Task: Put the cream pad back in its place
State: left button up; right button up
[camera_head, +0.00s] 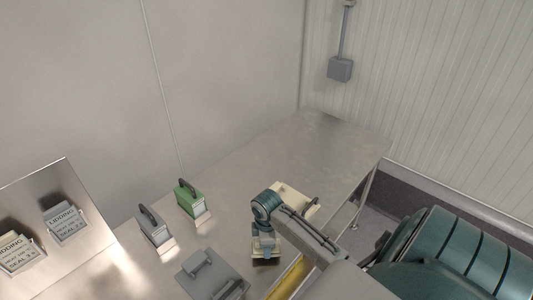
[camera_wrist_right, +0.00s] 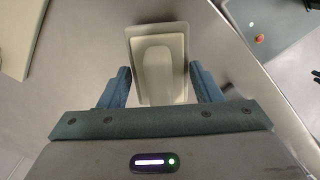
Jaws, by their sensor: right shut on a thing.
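In the right wrist view the cream pad (camera_wrist_right: 149,35) is a rectangular block with a raised rounded middle, between the two fingers of my right gripper (camera_wrist_right: 160,85). In the head view my right gripper (camera_head: 265,251) points down over the steel table, shut on the cream pad (camera_head: 267,261); only a little of the pad shows below the fingers. I cannot tell whether the pad touches the table. My left gripper is not in view.
A grey plate with a handle (camera_head: 226,273) lies left of the gripper. Grey (camera_head: 155,232) and green (camera_head: 190,201) handled blocks stand farther back. A cream slab (camera_head: 297,199) lies behind my arm. A steel panel (camera_head: 70,185) bears labelled blocks. The far table (camera_head: 325,145) is clear.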

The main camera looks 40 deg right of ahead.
jog(key=shift+f, duration=1.35)
jog(key=o, duration=1.2)
jog(key=shift+f, duration=0.15)
jog(key=shift+c, duration=0.2)
notch_tip(320, 180, up, 11)
jog(key=shift+r+b, duration=0.15)
jog(key=shift+b, duration=1.05)
jog(key=shift+r, duration=0.55)
